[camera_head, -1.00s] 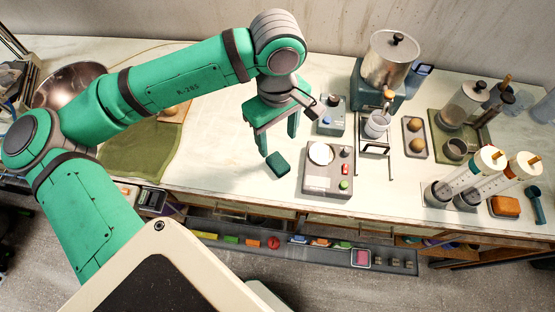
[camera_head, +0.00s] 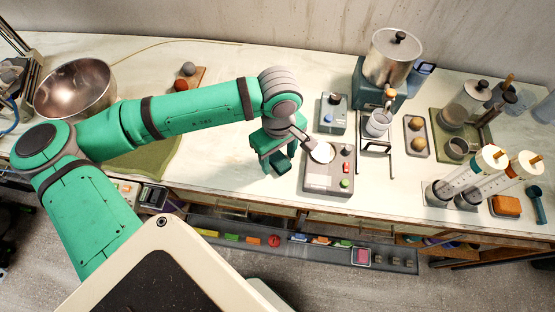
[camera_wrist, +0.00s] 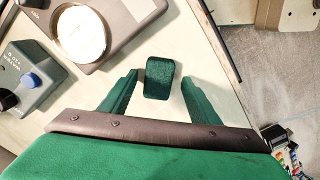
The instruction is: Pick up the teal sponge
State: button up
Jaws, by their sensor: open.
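The teal sponge (camera_wrist: 158,78) is a small dark green-teal block on the pale bench top. In the wrist view it lies between the tips of the two fingers, with a gap on each side. My gripper (camera_wrist: 160,88) is open and points down over it. In the head view my gripper (camera_head: 280,167) is low over the bench near its front edge, and the sponge (camera_head: 279,161) shows partly between the fingers. I cannot tell the exact height of the fingertips.
A grey scale (camera_head: 328,183) with a round pan stands close to the right of my gripper. A grey box with a blue knob (camera_head: 332,114) is behind it. The bench's front edge is near. A metal bowl (camera_head: 75,92) is at the far left.

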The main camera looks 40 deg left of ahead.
jog(key=c, duration=1.2)
